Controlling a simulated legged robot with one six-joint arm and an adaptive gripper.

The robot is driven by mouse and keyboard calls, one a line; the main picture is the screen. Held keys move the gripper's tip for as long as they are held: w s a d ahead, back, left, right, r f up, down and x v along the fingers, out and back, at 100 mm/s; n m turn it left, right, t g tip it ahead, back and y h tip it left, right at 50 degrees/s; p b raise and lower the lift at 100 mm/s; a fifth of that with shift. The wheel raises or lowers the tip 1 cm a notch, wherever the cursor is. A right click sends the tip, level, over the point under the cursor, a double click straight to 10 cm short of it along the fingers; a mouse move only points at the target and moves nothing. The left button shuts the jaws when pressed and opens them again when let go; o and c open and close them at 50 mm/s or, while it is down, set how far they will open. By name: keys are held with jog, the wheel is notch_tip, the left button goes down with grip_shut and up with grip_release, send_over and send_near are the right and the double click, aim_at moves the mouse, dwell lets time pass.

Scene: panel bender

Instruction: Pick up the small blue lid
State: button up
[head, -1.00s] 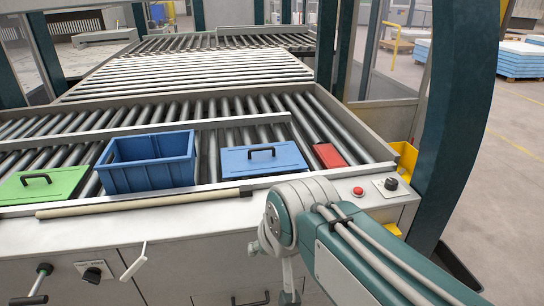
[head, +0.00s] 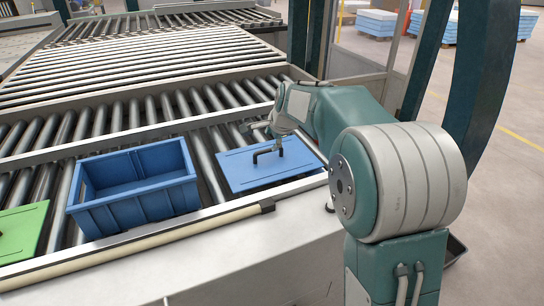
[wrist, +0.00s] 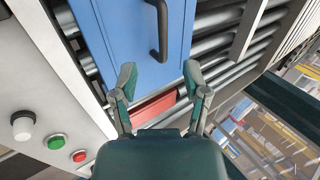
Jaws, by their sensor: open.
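The small blue lid (head: 250,178) is a flat plate with a black bar handle (head: 267,152). It lies on the rollers to the right of the blue bin. In the wrist view the lid (wrist: 118,32) fills the upper middle, with its handle (wrist: 162,30) at the top. My gripper (wrist: 160,74) is open and empty, its fingertips spread over the lid's near edge and short of the handle. In the head view my gripper is by the lid's far side, partly hidden behind my wrist.
A blue bin (head: 92,206) stands left of the lid, and a green lid (head: 20,228) lies farther left. A red block (wrist: 153,107) shows between my fingers, beyond the lid's edge. Knob and buttons (wrist: 56,142) sit on the panel at left. A dark post (head: 482,120) rises at right.

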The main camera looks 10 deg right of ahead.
aim_at(267, 150)
jog(key=w+f, duration=0.1)
jog(key=d+f, duration=0.1)
jog(key=w+d+f, duration=0.1)
jog(key=f, duration=0.1)
jog(key=shift+w, duration=0.3)
jog(key=shift+w+a+f, duration=0.1)
jog(key=shift+w+f, duration=0.15)
jog(key=w+f, duration=0.1)
jog(key=w+a+f, duration=0.2)
jog(key=f, duration=0.1)
jog(key=shift+a, duration=0.25)
jog(key=shift+w+d+f, duration=0.15)
jog(key=shift+d, duration=0.45)
jog(key=c, duration=0.8)
jog(key=shift+a, duration=0.4)
grip_shut()
